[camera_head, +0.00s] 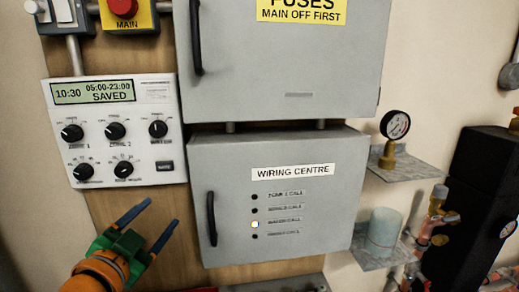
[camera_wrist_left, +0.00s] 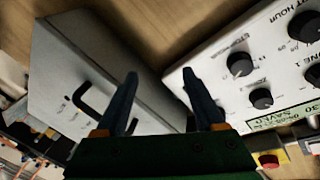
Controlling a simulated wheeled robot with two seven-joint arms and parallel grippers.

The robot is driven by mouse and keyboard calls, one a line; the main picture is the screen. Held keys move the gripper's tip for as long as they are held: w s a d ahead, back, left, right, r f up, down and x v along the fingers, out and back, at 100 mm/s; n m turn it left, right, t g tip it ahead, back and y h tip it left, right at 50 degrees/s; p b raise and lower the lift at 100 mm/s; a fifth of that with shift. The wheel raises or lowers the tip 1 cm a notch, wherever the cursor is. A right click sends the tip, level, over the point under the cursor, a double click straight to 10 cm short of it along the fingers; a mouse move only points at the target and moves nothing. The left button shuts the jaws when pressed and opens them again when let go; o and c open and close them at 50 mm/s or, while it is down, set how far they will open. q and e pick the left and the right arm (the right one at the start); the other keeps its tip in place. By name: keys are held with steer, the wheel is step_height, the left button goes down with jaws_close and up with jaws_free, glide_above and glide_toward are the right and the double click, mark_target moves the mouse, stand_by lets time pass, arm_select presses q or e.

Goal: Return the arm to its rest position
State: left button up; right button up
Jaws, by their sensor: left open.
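My left gripper (camera_head: 150,228) is at the lower left of the head view, with blue fingers, a green body and an orange wrist. Its two fingers are apart with nothing between them. It is below the white programmer panel (camera_head: 160,173) and left of the wiring centre box (camera_head: 272,255). The left wrist view also shows the open fingers (camera_wrist_left: 160,95), with the grey box (camera_wrist_left: 60,60) on one side and the programmer (camera_wrist_left: 285,75) on the other. My right gripper is not in view.
The fuse box (camera_head: 285,75) is above the wiring centre. Black handles (camera_head: 212,218) stick out from both boxes. A red main switch (camera_head: 123,7) is at the top left. A gauge (camera_head: 395,125) and a pale cylinder (camera_head: 384,228) stand on shelves at the right, near copper pipework.

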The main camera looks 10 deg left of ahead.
arm_select(q)
steer(key=s+d+f+n+g, duration=0.2)
steer(key=s+f+g, duration=0.2)
steer(key=f, duration=0.7)
steer(key=s+d+f+n+g, duration=0.15)
steer(key=s+f+g, duration=0.25)
steer(key=f, duration=0.8)
steer(key=s+d+f+n+g, duration=0.35)
steer(key=s+f+g, duration=0.25)
steer(key=s+f, duration=0.7)
steer(key=s+f+m+g, duration=0.1)
steer(key=s+f, duration=0.2)
steer(key=f, duration=1)
steer(key=s+a+f+g, duration=0.1)
steer(key=s+f, duration=1)
steer(key=s, duration=0.2)
steer(key=shift+a+f+m, duration=0.25)
steer(key=shift+a+m, duration=0.05)
steer(key=shift+a, duration=0.05)
